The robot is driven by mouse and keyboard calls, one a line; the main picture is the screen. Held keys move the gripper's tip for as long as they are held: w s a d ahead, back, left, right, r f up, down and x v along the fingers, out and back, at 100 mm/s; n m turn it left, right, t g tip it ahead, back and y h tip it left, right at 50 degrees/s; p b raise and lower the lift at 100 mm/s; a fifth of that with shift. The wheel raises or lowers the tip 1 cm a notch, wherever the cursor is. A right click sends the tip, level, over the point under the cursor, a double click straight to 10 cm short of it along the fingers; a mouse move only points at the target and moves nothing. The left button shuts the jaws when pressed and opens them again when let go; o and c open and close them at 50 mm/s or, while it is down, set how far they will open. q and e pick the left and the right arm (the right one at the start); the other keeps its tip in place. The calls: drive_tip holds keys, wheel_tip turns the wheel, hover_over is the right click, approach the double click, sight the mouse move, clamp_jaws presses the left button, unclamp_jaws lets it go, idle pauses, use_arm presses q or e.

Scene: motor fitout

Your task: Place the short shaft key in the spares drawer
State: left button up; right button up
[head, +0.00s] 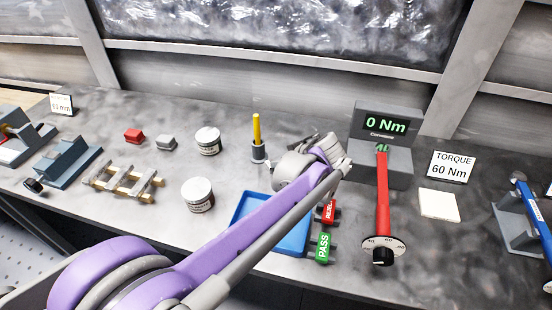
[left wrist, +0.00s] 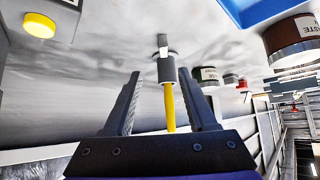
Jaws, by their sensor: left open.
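My left gripper (head: 306,142) reaches over the bench, its fingers beyond the blue tray; the wrist view shows its two fingers (left wrist: 160,76) apart with nothing gripped. A yellow-handled tool in a grey holder (head: 257,140) stands to the left of the gripper in the head view. In the wrist view the yellow tool (left wrist: 170,105) appears between the fingers, but beyond them. I cannot identify the short shaft key; a rack (head: 122,182) with several pale rods is at the left. No spares drawer can be made out. My right gripper is not in view.
Two paste jars (head: 198,195), a red block (head: 134,136) and a grey block (head: 166,142) stand left. A torque tester (head: 386,120) with a red wrench (head: 382,200) stands right.

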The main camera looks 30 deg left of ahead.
use_arm(q)
drive_tip(key=x, duration=0.4)
drive_tip(key=shift+s+a+f, duration=0.15)
drive_tip(key=shift+s+a, duration=0.15)
drive_tip(key=shift+w+a+f, duration=0.35)
drive_tip(key=shift+w+f, duration=0.05)
drive_tip(key=shift+f, duration=0.1)
drive_tip(key=x, duration=0.4)
drive_tip(key=shift+a+f, duration=0.1)
drive_tip(key=shift+f, duration=0.2)
clamp_jaws()
